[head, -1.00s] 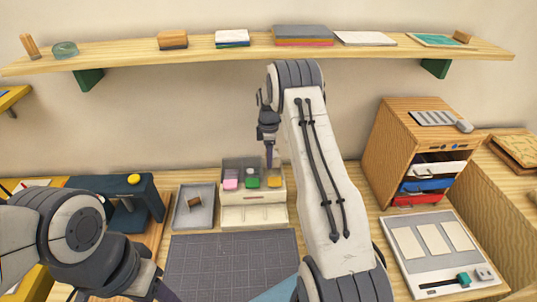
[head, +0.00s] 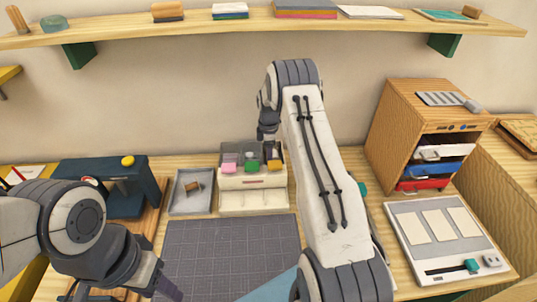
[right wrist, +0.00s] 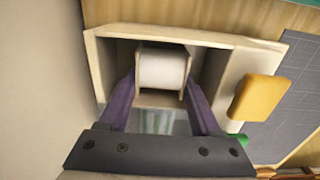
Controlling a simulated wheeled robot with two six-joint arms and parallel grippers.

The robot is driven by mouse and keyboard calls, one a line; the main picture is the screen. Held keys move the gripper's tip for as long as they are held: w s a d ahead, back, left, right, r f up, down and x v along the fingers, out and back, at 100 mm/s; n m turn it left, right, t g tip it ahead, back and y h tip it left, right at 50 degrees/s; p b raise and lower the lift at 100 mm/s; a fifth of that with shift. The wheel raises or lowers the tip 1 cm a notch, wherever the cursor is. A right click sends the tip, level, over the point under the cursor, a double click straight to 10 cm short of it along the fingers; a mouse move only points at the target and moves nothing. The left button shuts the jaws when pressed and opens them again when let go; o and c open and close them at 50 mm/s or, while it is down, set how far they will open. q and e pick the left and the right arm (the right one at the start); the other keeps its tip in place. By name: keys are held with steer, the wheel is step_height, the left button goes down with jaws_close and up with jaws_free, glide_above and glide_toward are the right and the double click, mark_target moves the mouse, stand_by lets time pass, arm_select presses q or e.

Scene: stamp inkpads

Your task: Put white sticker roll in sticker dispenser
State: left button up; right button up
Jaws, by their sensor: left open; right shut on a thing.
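The white sticker roll (right wrist: 162,66) sits between the two purple fingers of my right gripper (right wrist: 160,84), which is shut on it. Around the roll are the cream walls of an open compartment, which I take for the sticker dispenser (right wrist: 215,38). I cannot tell whether the roll rests on its floor. In the head view my right gripper (head: 269,150) is low over the back right of the cream unit (head: 253,182); the roll is hidden there. My left gripper (head: 166,290) is open and empty at the bottom left, partly cut off.
Pink (head: 230,167), green (head: 251,166) and yellow (head: 273,165) pads sit in the cream unit. The yellow pad (right wrist: 257,97) is close to my right fingers. A grey tray (head: 178,207) stands at left. The grey mat (head: 225,250) is clear.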

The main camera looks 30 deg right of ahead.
steer(key=o, duration=1.5)
steer(key=shift+c, duration=0.2)
steer(key=shift+r, duration=0.1)
steer(key=shift+r+p, duration=3.1)
steer(key=shift+r, duration=1.35)
